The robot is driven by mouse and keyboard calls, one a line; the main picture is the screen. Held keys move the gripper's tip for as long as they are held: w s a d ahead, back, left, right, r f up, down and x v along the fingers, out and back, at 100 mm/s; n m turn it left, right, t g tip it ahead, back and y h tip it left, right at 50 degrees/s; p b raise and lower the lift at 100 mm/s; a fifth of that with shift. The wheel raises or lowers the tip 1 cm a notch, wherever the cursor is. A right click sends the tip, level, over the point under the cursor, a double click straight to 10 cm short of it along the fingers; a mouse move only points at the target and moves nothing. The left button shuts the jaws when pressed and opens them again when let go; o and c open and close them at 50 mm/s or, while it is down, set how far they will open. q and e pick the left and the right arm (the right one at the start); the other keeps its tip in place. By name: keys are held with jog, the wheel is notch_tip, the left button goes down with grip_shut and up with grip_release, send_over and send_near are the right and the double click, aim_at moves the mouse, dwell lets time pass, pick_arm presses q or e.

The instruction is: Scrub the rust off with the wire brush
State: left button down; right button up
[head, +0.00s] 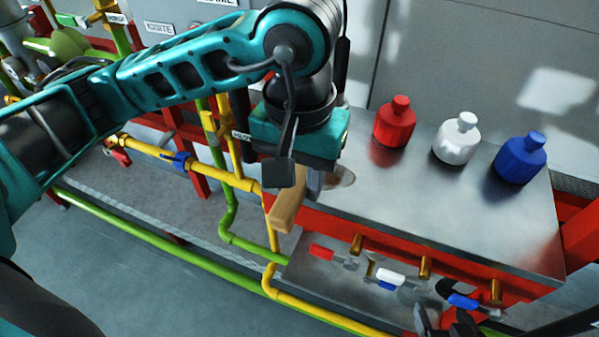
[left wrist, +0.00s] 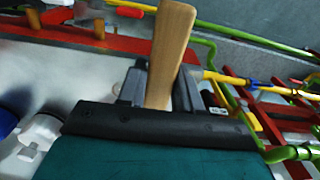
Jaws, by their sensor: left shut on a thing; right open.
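My left gripper (head: 285,178) is shut on the wire brush, whose pale wooden handle (head: 289,210) sticks out toward the front edge of the metal bench top (head: 410,190). The handle also shows between the fingers in the left wrist view (left wrist: 171,50). The bristles are hidden or too unclear to make out. A brownish patch (head: 343,176), which looks like the rust, lies on the bench top just right of the gripper and is partly covered by it. I cannot tell whether the brush touches it. My right gripper (head: 449,320) is open and empty at the bottom edge, in front of the bench.
A red bottle (head: 395,122), a white bottle (head: 456,139) and a blue bottle (head: 520,158) stand along the back of the bench. Brass taps and red, white and blue valve handles (head: 390,277) lie below its front edge. Yellow pipes (head: 225,178) and green pipes (head: 170,257) run left of it.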

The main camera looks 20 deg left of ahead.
pick_arm(q)
jog(key=shift+f+b, duration=0.95)
jog(key=shift+b, duration=0.2)
